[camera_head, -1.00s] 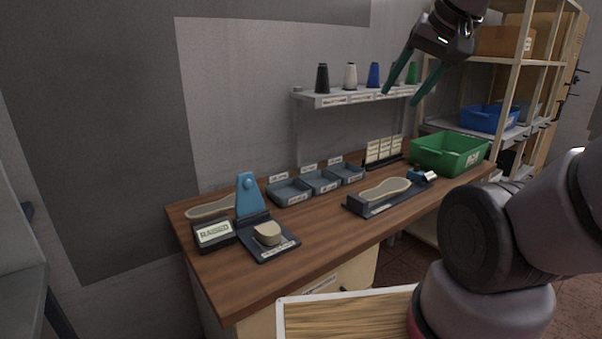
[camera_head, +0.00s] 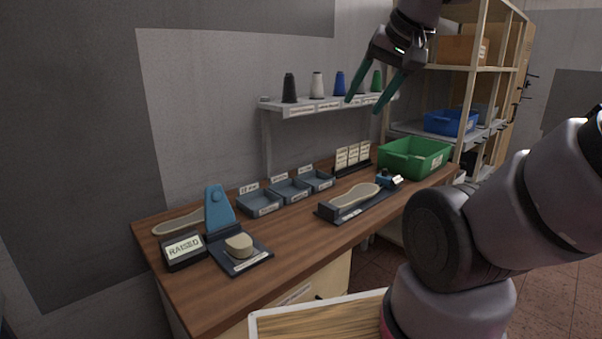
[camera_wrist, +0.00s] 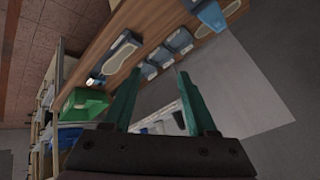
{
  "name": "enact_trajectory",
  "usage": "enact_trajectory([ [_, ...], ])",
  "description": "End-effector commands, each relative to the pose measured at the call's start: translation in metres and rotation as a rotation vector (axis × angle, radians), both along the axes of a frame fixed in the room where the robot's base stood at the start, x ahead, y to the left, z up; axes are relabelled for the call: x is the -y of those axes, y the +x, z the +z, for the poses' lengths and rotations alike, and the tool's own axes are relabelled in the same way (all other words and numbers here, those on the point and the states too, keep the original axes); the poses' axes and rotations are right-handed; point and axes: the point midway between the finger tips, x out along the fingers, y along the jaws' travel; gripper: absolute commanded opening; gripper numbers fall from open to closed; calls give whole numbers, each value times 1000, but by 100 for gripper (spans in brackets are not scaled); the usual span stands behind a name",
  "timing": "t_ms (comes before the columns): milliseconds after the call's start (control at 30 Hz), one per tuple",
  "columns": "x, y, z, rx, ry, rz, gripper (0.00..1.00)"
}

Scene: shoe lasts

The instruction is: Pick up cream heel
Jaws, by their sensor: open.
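The cream heel (camera_head: 239,244) is a small rounded block on a dark base plate (camera_head: 256,262) at the left front of the wooden bench (camera_head: 300,244). A blue upright piece (camera_head: 219,209) stands at the back of that plate. My gripper (camera_head: 366,106) is open and empty, high in front of the shelf of spools and well away from the heel. In the wrist view my gripper's two green fingers (camera_wrist: 157,100) are spread apart with nothing between them. I cannot make out the heel in the wrist view.
A sign reading RAISED (camera_head: 184,248) stands left of the heel. Blue-grey trays (camera_head: 290,190), a sole on a dark holder (camera_head: 352,197) and a green bin (camera_head: 414,158) occupy the bench. The spool shelf (camera_head: 325,105) hangs above. The front bench strip is clear.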

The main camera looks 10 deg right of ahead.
Motion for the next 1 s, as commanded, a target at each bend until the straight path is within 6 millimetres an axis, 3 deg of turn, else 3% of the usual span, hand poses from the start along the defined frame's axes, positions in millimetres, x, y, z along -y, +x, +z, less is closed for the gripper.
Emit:
enact_trajectory([
  [467, 0, 0, 0, 0, 0, 0, 58],
  [600, -2, 4, -1, -3, -2, 10, 100],
  [633, -3, 7, -3, -5, -4, 19, 100],
  [767, -17, 33, -15, -26, -21, 89, 100],
  [1000, -74, 102, -72, -67, -88, 297, 100],
])
